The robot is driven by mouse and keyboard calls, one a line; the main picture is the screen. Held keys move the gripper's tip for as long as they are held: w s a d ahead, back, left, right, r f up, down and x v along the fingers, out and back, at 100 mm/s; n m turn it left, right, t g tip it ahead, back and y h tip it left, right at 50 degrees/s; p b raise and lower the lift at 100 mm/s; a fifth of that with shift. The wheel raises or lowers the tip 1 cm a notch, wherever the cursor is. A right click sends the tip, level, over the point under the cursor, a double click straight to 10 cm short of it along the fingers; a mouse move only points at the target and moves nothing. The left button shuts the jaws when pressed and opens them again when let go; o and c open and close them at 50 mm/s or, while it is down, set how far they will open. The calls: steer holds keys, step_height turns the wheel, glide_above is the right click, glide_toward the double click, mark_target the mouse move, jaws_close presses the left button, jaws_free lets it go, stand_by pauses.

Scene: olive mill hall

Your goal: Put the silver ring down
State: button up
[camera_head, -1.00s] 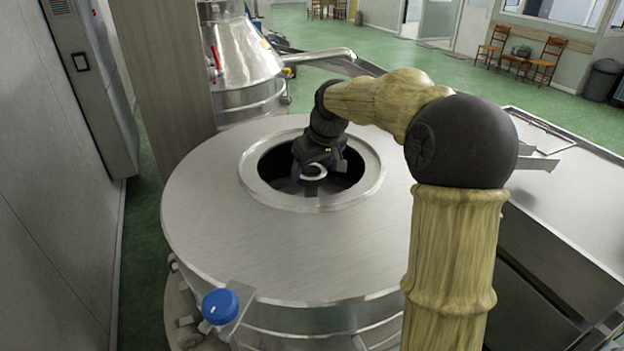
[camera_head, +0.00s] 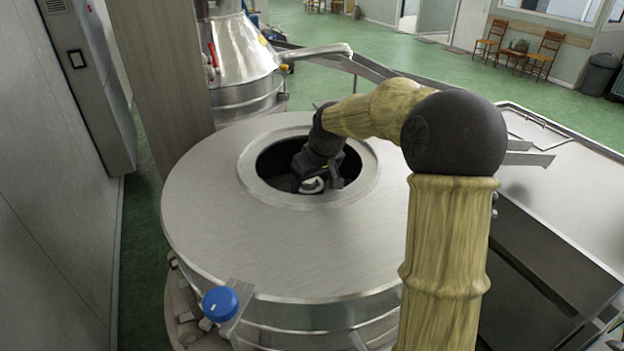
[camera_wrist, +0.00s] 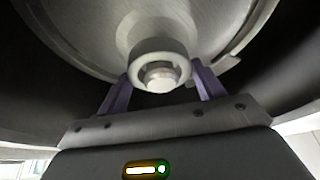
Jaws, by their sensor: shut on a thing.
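The silver ring (camera_wrist: 160,47) is between the two purple fingers of my gripper (camera_wrist: 161,72), which is shut on it. In the wrist view a short bright metal post (camera_wrist: 160,78) shows within the ring's hole; I cannot tell whether the ring is around it or only lined up with it. In the head view the ring (camera_head: 312,186) shows as a pale loop at my gripper, inside the dark round opening of the steel vat (camera_head: 230,240). The ring's underside and any contact below it are hidden.
A raised rim (camera_head: 250,178) circles the opening closely around my wrist. A blue knob (camera_head: 220,304) sticks out at the vat's front. A conical steel vessel (camera_head: 240,60) stands behind, and a steel table (camera_head: 575,200) is at the right.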

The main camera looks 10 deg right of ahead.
steer(key=shift+w+a+f, duration=0.15)
steer(key=shift+f, duration=0.5)
steer(key=o, duration=1.1)
steer(key=shift+s+f+b, duration=0.15)
steer(key=shift+s+b, duration=0.05)
steer(key=shift+b, duration=0.1)
steer(key=shift+o, duration=0.2)
steer(key=shift+w+r+p, duration=0.1)
steer(key=shift+r+p, duration=0.4)
steer(key=shift+r, duration=0.1)
steer(key=shift+d+r+b, duration=0.2)
steer(key=shift+r+b, duration=0.1)
steer(key=shift+r, duration=0.05)
steer(key=b+v, duration=0.2)
steer(key=v, duration=1)
steer(key=shift+a+b, duration=0.15)
steer(key=shift+b, duration=0.25)
